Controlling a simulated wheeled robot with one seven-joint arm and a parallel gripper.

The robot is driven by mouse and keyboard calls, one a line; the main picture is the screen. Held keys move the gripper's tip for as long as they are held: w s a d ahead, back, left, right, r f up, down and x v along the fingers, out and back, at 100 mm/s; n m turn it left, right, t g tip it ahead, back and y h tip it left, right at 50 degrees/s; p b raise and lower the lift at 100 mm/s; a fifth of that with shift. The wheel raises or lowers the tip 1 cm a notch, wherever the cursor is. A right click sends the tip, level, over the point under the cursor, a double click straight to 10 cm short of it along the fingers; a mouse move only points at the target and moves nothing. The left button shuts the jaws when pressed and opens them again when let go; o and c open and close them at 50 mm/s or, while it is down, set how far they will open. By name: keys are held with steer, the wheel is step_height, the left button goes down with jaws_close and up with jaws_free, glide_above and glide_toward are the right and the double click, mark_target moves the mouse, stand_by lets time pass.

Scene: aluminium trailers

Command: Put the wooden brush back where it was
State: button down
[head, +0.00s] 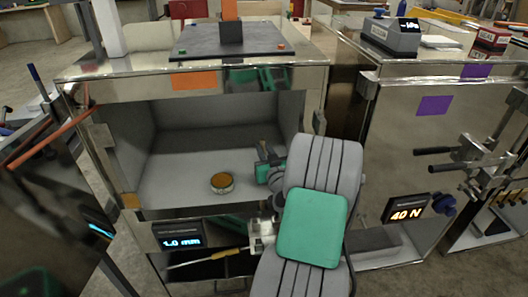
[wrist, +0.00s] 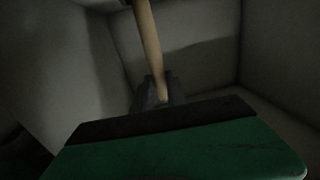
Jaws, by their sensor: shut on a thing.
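The wooden brush shows in the wrist view as a pale wooden handle (wrist: 149,40) that runs from the top edge down to the dark fingers. Its bristle end is out of that view, and I cannot make the brush out in the head view. My gripper (wrist: 161,92) is shut on the handle near its lower end. In the head view my gripper (head: 264,160) is inside the open compartment (head: 165,185) of the left trailer, on its right side, partly hidden by my arm.
A round tin with an orange-brown top (head: 222,183) stands on the compartment floor, left of my gripper. A thin tool with a yellow part (head: 225,253) lies below the compartment's front edge. A dark plate (head: 230,40) is on the trailer top. The compartment's left floor is clear.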

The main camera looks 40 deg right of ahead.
steer(key=c, duration=1.8)
jaws_free()
steer(key=shift+f, duration=0.1)
steer(key=o, duration=0.5)
steer(key=shift+c, duration=0.2)
